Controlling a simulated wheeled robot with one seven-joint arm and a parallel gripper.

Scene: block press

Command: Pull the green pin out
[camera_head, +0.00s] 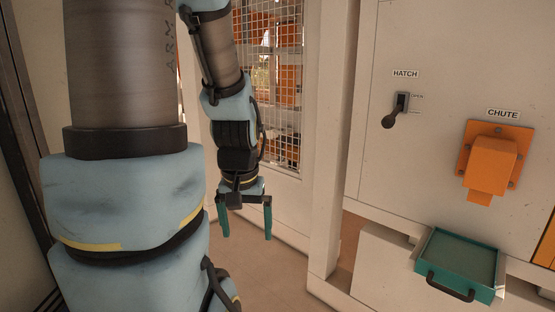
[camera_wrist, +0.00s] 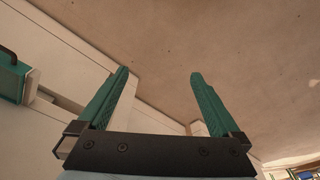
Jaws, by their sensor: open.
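No green pin shows in either view. My gripper (camera_head: 246,222) hangs pointing down in the middle of the head view, with its two teal fingers apart and nothing between them. In the wrist view my gripper (camera_wrist: 158,78) is also open and empty, with bare floor and the base of a pale wall beyond the fingers. My gripper is to the left of the pale panel and touches nothing that I can see.
A pale panel at the right bears a HATCH lever (camera_head: 395,112) and an orange CHUTE (camera_head: 489,162). A teal tray (camera_head: 430,259) with a black handle sits below. A pale post (camera_head: 332,150) stands between my gripper and the panel. A wire mesh window (camera_head: 286,80) is behind my arm.

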